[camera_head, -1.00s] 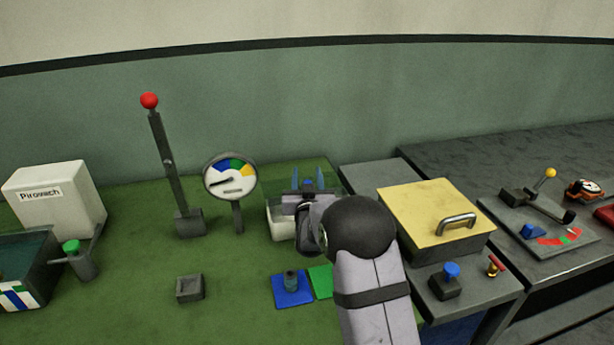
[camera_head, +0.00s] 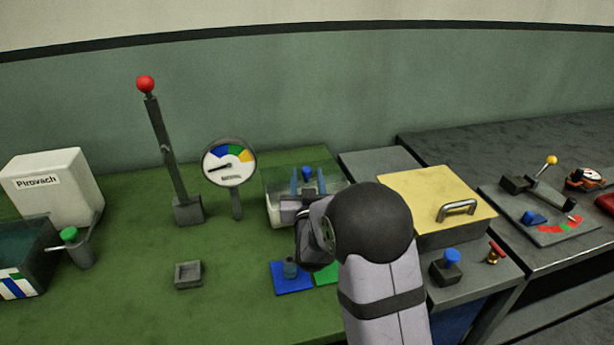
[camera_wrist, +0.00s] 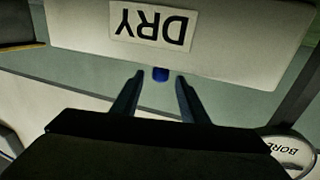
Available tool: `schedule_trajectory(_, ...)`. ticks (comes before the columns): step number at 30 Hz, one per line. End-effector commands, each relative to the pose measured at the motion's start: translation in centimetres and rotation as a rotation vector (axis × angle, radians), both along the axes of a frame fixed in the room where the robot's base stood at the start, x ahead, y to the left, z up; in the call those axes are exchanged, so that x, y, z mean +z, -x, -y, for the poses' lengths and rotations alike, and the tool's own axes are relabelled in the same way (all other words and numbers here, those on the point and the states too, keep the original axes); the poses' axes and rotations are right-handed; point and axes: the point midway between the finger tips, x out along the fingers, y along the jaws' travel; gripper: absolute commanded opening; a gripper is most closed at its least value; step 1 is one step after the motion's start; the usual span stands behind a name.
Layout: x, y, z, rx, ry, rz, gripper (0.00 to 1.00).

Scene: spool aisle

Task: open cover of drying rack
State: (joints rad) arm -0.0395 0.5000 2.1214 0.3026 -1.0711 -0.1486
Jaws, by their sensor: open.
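The drying rack (camera_head: 273,213) is a white box with a see-through cover (camera_head: 275,180), standing on the green bench. A blue knob (camera_head: 307,172) shows at the rack. My gripper (camera_head: 307,178) is open at the rack, one finger on each side of the knob. In the wrist view, the rack's white surface (camera_wrist: 235,40) bears an upside-down DRY label. The blue knob (camera_wrist: 160,74) lies between the tips of my open gripper (camera_wrist: 157,78), with gaps on both sides. I cannot tell how deep between the fingers it sits. My arm hides the rack's right front.
A round gauge (camera_head: 229,162) and a red-topped lever (camera_head: 168,150) stand left of the rack. A yellow-lidded box (camera_head: 425,195) is close on the right. Blue (camera_head: 290,279) and green (camera_head: 326,273) pads lie in front.

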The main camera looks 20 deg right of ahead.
Motion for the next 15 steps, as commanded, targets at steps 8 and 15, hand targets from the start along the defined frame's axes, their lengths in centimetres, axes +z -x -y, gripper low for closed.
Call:
schedule_trajectory(8,0.1,0.5,-0.2,0.001,0.0,-0.001,0.4)
schedule_trajectory(15,0.3,5.2,-1.5,0.002,-0.004,0.0,0.4)
